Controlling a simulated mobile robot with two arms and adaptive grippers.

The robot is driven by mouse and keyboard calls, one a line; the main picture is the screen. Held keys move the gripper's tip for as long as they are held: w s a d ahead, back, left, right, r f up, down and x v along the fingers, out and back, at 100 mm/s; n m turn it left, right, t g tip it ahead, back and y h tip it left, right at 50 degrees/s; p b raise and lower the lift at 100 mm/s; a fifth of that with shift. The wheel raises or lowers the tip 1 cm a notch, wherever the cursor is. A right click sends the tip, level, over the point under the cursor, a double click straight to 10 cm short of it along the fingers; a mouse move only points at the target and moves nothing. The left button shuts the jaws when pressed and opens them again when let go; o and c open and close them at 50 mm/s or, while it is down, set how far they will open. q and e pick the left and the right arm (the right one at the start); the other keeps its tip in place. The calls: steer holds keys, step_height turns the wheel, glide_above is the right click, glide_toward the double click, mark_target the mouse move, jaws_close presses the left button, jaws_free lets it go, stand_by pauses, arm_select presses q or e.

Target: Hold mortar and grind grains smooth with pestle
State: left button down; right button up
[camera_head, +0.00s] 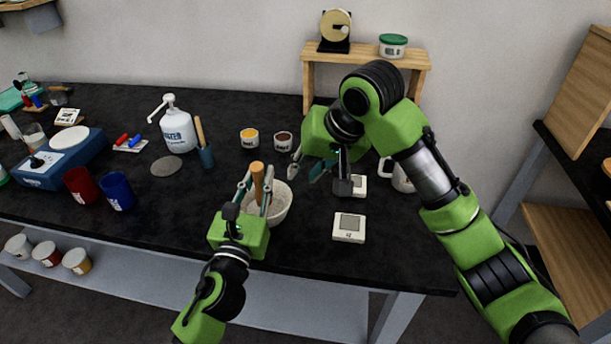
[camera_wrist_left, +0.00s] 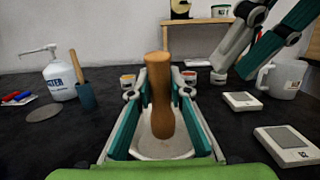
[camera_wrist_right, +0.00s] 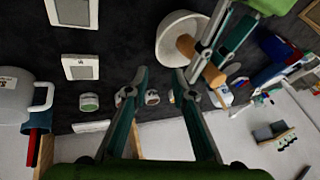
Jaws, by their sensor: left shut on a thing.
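The white mortar (camera_head: 281,206) stands near the table's front edge; it also shows in the left wrist view (camera_wrist_left: 160,149) and right wrist view (camera_wrist_right: 172,38). A wooden pestle (camera_head: 258,174) stands in it, handle up, and shows in the left wrist view (camera_wrist_left: 160,95) and right wrist view (camera_wrist_right: 206,68). I cannot make out grains.
Two small scales (camera_head: 349,228) lie right of the mortar, with a white pitcher (camera_head: 402,177) beyond. A pump bottle (camera_head: 176,127), blue holder (camera_head: 206,157) and cups (camera_head: 117,190) stand left. Table between cups and mortar is clear.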

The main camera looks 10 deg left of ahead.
mark_target(290, 197)
steer(key=x, duration=0.4)
steer(key=s+x, duration=0.1)
steer(key=x, duration=0.7)
steer(key=shift+s+d+f, duration=0.1)
steer(key=shift+d+f, duration=0.1)
steer(key=shift+f, duration=0.4)
jaws_close()
stand_by(0.5)
